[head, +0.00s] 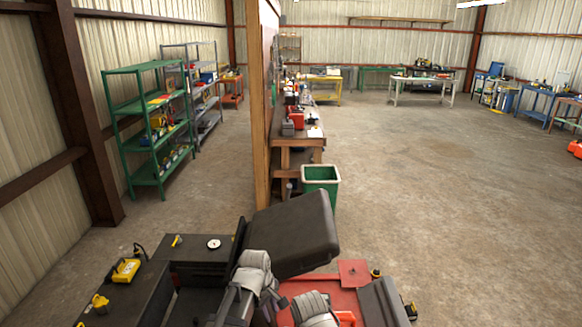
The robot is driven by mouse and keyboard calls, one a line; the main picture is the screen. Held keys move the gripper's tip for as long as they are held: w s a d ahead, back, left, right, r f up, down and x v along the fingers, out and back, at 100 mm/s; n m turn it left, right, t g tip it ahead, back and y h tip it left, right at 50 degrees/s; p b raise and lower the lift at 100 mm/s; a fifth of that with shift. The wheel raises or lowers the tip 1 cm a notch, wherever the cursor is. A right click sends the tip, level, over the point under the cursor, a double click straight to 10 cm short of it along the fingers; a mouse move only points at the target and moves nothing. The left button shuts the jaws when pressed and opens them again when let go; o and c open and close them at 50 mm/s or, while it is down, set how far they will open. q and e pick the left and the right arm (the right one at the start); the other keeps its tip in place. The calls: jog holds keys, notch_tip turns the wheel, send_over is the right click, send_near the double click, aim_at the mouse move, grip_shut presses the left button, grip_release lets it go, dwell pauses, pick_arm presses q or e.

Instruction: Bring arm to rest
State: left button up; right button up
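My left gripper (250,272) is low in the middle of the head view, among light grey arm parts beside a large dark lid-like panel (292,234). Another light grey arm part of mine shows at the bottom edge, over a red surface. I cannot make out the fingers of my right gripper.
A green bin (320,183) stands beyond the dark panel, by a wooden workbench (298,142). Green shelving (146,125) stands left.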

pick_arm(q)
jog(key=s+a+m+g+y, duration=0.1)
jog(key=s+a+m, duration=0.8)
jog(key=s+a, duration=0.2)
jog(key=s+d+f+m+b, duration=0.1)
jog(key=s+d+f+b, duration=0.1)
jog(key=f+b, duration=0.4)
jog(key=s+d+f+m+y+b, duration=0.1)
jog(key=s+d+f+m+b, duration=0.1)
jog(key=d+f+b, duration=0.3)
jog(key=s+d+f+m+g+b, duration=0.1)
jog(key=d+f+b, duration=0.3)
jog(key=f+b, duration=0.4)
jog(key=shift+s+f+m+y, duration=0.3)
jog(key=shift+s+f+m, duration=0.05)
jog(key=shift+s+m, duration=0.05)
dwell(0.5)
